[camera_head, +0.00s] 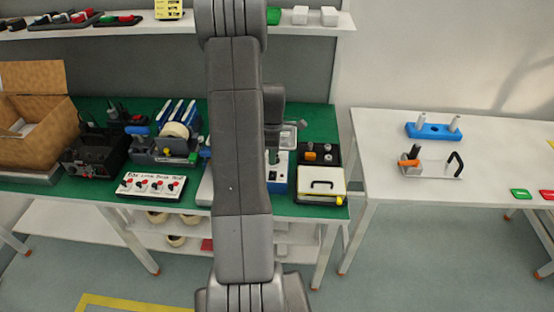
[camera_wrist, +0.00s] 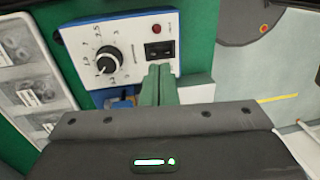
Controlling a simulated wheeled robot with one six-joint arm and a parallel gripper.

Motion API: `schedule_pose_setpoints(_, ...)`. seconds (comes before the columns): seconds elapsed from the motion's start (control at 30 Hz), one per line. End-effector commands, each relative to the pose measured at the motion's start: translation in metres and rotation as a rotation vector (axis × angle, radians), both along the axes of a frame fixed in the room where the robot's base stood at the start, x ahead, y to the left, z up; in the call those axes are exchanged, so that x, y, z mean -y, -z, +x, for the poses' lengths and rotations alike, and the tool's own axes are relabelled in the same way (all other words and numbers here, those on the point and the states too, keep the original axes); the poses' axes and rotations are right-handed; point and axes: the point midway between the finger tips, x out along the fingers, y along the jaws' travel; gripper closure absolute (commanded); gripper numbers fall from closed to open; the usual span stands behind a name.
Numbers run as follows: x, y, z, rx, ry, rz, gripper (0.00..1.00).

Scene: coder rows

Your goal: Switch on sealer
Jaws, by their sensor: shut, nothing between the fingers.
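The sealer's control box (camera_wrist: 135,30) is white-faced with blue sides. Its face carries a black dial (camera_wrist: 108,58) with a number scale, a black rocker switch (camera_wrist: 159,50) and a small red lamp (camera_wrist: 156,29). I cannot tell whether the lamp is lit. My gripper (camera_wrist: 158,70) has green fingers, closed together and empty, with their tips just below the rocker switch in the wrist view. I cannot tell whether they touch it. In the head view the blue and white box (camera_head: 279,184) stands on the green mat, partly hidden behind my arm.
A labelled panel with red knobs (camera_head: 152,186), a tape dispenser (camera_head: 165,148) and a cardboard box (camera_head: 35,115) stand left on the bench. A white case with a black handle (camera_head: 321,184) stands close right of the sealer. A grey compartment tray (camera_wrist: 30,80) lies left in the wrist view.

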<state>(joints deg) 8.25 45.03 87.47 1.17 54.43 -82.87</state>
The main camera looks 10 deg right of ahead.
Motion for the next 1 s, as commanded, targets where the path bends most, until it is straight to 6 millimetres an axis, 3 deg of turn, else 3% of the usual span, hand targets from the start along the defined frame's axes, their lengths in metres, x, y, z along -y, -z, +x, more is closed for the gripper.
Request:
schedule_pose_setpoints(0.2,0.003,-0.052,0.008,0.007,0.000,-0.001,1.00)
schedule_pose_setpoints(0.43,0.004,-0.087,0.012,0.004,0.001,0.000,1.00)
schedule_pose_setpoints(0.6,0.004,-0.096,0.012,0.001,0.001,0.000,1.00)
schedule_pose_setpoints(1.0,0.004,-0.095,0.011,0.001,0.000,0.000,1.00)
